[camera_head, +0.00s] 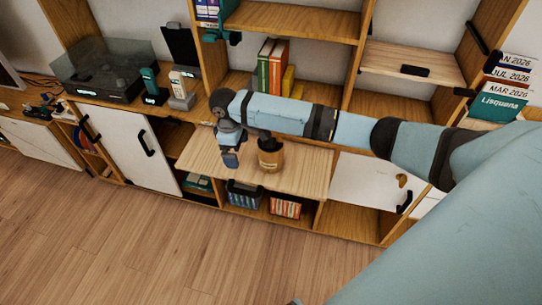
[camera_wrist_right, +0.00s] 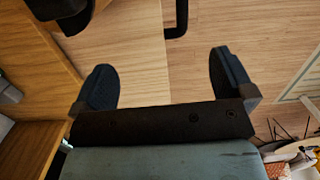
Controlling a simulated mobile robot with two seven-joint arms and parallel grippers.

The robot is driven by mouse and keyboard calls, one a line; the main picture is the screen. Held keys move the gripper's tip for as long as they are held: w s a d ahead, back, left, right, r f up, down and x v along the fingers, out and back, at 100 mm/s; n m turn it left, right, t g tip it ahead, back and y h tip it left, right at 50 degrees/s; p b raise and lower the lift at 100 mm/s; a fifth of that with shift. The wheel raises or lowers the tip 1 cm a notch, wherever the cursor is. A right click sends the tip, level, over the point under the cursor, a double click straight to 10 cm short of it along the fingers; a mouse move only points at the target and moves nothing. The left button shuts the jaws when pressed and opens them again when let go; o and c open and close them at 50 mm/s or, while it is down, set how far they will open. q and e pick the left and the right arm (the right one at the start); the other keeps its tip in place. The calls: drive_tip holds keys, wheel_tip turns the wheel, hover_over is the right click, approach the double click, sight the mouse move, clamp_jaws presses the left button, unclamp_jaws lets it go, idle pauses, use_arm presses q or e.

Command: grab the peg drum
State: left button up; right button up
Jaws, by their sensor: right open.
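The peg drum appears to be the small brown wooden cylinder with a pale label and dark top (camera_head: 271,160), standing upright on a lowered wooden flap (camera_head: 308,178). My right gripper (camera_head: 230,152) hangs above the flap just left of the drum, apart from it as far as I can tell. In the right wrist view its two dark fingers (camera_wrist_right: 163,82) are spread wide with nothing between them. A dark shape (camera_wrist_right: 62,12) is cut off at the top left there, and I cannot tell what it is. My left gripper is not in view.
Shelves above the flap hold several books (camera_head: 272,68). A turntable (camera_head: 105,72) and phones (camera_head: 152,85) stand on the left cabinet. Below the flap are a basket (camera_head: 243,195) and a box (camera_head: 285,207). The wooden floor in front is clear.

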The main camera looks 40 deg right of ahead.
sight(273, 141)
drive_tip(key=w+d+r+g+h+b, duration=0.1)
drive_tip(key=w+d+r+g+h, duration=0.15)
drive_tip(key=d+r, duration=0.6)
drive_tip(key=shift+m, duration=0.3)
drive_tip(key=x, duration=0.7)
drive_tip(key=shift+w+d+f, duration=0.2)
drive_tip(key=shift+d+f, duration=0.05)
drive_tip(key=shift+f, duration=0.05)
drive_tip(key=shift+x, duration=2.75)
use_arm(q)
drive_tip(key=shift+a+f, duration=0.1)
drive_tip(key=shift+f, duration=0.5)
use_arm(e)
drive_tip(key=shift+s+a, duration=0.15)
drive_tip(key=shift+c, duration=0.5)
drive_tip(key=shift+r, duration=0.1)
drive_tip(key=c, duration=1.3)
drive_tip(key=shift+o, duration=0.2)
drive_tip(key=shift+r, duration=0.1)
